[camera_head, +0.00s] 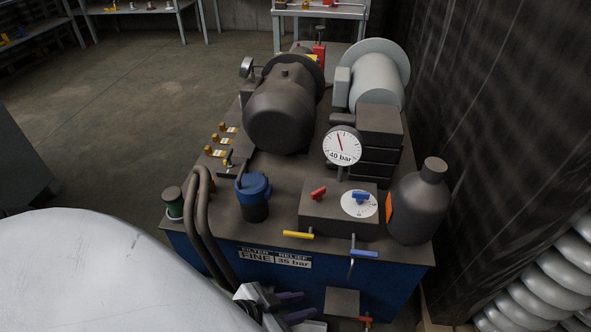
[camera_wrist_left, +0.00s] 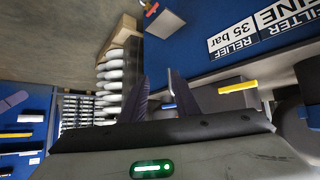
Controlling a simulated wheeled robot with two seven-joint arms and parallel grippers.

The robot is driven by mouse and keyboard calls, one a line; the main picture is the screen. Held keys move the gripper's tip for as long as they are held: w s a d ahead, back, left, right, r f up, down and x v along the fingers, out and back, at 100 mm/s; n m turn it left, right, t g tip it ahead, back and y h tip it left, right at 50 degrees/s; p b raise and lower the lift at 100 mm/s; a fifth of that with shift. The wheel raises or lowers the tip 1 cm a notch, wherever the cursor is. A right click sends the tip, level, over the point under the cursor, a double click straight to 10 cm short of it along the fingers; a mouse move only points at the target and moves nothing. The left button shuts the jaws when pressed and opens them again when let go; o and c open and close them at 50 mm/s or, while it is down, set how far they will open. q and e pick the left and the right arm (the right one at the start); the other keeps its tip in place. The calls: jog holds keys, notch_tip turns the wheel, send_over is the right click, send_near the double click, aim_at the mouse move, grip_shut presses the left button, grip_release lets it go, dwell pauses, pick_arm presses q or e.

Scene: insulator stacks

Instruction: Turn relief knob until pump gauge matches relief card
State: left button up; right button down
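The pump gauge (camera_head: 342,146) is a round white dial with a red needle and reads "40 bar". The relief card (camera_head: 293,260) on the blue front panel reads "RELIEF 35 bar"; it also shows in the left wrist view (camera_wrist_left: 233,38). A blue knob (camera_head: 360,196) sits on a white round dial plate on the dark block below the gauge; no label on it is legible. My left gripper (camera_head: 296,306) is low in front of the panel, below the cards and away from the knob. Its two fingers (camera_wrist_left: 162,88) are apart and empty. My right gripper is not in view.
A red knob (camera_head: 318,193) sits left of the blue one. A yellow lever (camera_head: 298,235) and a blue lever (camera_head: 364,254) stick out at the front edge. A grey bottle (camera_head: 420,202) stands right, a blue-capped filter (camera_head: 254,196) left. A large motor (camera_head: 283,112) stands behind.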

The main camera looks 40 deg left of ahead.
pick_arm(q)
jog(key=w+a+r+t+b, duration=0.2)
jog(key=w+a+r, duration=0.1)
jog(key=w+a, duration=0.5)
jog(key=t+b, duration=0.2)
send_near(316, 192)
jog(key=b+x, duration=0.1)
jog(key=x, duration=0.8)
jog(key=shift+f, duration=0.1)
jog(key=shift+w, duration=0.1)
jog(key=shift+c, duration=0.3)
grip_shut()
